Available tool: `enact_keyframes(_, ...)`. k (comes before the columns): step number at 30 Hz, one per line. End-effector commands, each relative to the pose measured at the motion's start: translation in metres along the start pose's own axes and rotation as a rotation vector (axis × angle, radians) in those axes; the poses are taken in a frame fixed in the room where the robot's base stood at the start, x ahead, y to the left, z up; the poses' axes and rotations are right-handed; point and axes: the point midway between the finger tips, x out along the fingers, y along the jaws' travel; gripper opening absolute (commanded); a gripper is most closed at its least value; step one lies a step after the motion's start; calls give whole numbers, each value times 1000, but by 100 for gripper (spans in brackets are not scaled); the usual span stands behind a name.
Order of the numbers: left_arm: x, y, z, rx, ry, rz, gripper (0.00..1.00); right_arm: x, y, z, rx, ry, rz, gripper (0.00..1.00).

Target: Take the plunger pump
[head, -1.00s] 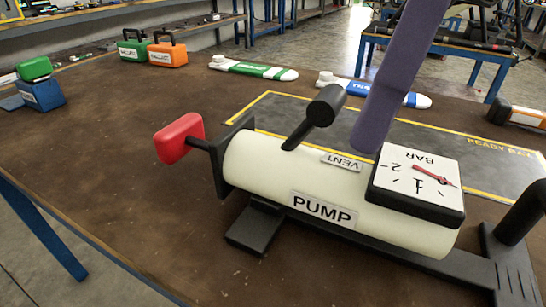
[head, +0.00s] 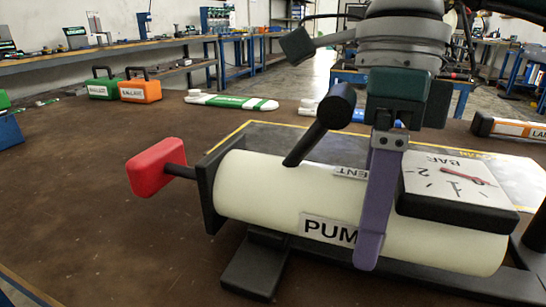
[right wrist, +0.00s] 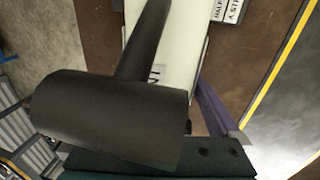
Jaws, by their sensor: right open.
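The plunger pump (head: 270,195) lies on its side on the brown table in the head view. It has a cream cylinder, a red handle (head: 155,167) at the left end, a black vent lever (head: 322,125) on top, a BAR gauge (head: 460,182) at the right and a black base. My right gripper (head: 372,245) is open, with a purple finger hanging down in front of the cylinder and covering part of the PUMP label. I cannot tell whether it touches. In the right wrist view the black lever (right wrist: 110,115) fills the foreground, beside a purple finger (right wrist: 218,108). My left gripper is not in view.
A green case (head: 103,85) and an orange case (head: 140,88) stand at the back left. A green-and-white drone part (head: 230,101) lies behind the pump. An orange-and-white block (head: 508,129) is at the right.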

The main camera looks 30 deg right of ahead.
Motion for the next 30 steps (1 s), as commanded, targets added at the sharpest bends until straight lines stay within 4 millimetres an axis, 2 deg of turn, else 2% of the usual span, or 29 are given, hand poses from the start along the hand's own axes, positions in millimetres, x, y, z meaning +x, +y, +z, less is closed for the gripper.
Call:
enact_keyframes(3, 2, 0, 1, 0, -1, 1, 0, 9, 0, 0, -1, -1, 0, 100)
enact_keyframes(10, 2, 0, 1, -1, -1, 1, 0, 8, 0, 0, -1, -2, 0, 98)
enact_keyframes(30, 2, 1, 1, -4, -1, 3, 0, 8, 0, 1, -1, -2, 0, 22)
